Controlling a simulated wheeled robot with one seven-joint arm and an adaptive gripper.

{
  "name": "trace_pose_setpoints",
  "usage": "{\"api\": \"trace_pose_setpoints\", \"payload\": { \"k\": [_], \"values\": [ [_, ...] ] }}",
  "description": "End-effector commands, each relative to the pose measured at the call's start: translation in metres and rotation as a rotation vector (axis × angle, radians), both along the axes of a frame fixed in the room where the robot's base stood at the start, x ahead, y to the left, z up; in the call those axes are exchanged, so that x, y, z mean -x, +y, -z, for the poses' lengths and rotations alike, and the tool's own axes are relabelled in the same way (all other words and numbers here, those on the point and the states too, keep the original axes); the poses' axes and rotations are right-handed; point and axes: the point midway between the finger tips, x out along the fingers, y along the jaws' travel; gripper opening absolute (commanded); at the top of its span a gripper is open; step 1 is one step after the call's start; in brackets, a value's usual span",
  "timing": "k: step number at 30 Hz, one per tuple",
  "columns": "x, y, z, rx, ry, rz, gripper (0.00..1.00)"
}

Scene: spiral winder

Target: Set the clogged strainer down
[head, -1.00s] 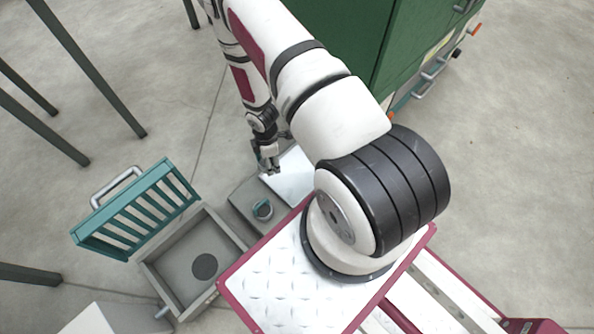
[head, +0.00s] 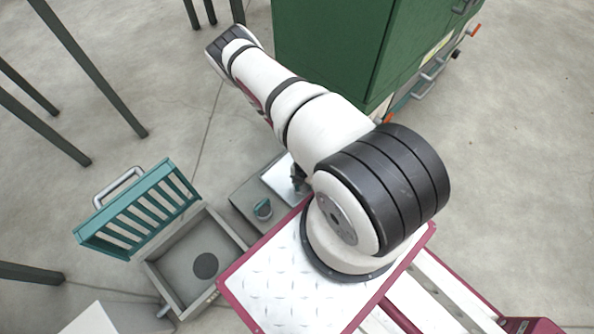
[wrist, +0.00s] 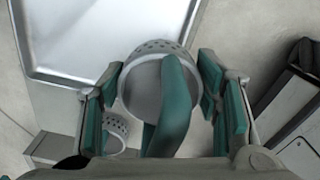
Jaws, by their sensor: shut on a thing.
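My gripper (wrist: 162,92) is shut on a strainer (wrist: 150,97), a grey perforated cup with a teal handle arching over it. The teal finger pads sit on either side of it. A shallow metal tray (wrist: 95,45) lies beyond and left of the held strainer in the wrist view; it also shows in the head view (head: 280,178). In the head view my arm mostly hides the gripper and held strainer.
A grey open basin (head: 185,255) with a dark round drain stands left, with a raised teal slatted grate (head: 140,212) behind it. A tall green cabinet (head: 335,45) stands behind my arm. Dark posts (head: 90,70) stand at the upper left.

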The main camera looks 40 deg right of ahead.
Motion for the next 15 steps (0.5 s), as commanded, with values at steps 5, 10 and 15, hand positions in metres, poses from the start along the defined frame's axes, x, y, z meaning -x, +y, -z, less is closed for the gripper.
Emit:
{"api": "trace_pose_setpoints", "payload": {
  "k": [5,10,15],
  "values": [
    [-0.041,-0.024,0.006,0.002,-0.007,0.006,0.25],
    [-0.064,-0.036,0.009,-0.001,-0.003,0.005,0.25],
    [-0.073,-0.041,0.008,0.0,-0.001,0.002,0.25]
  ]
}}
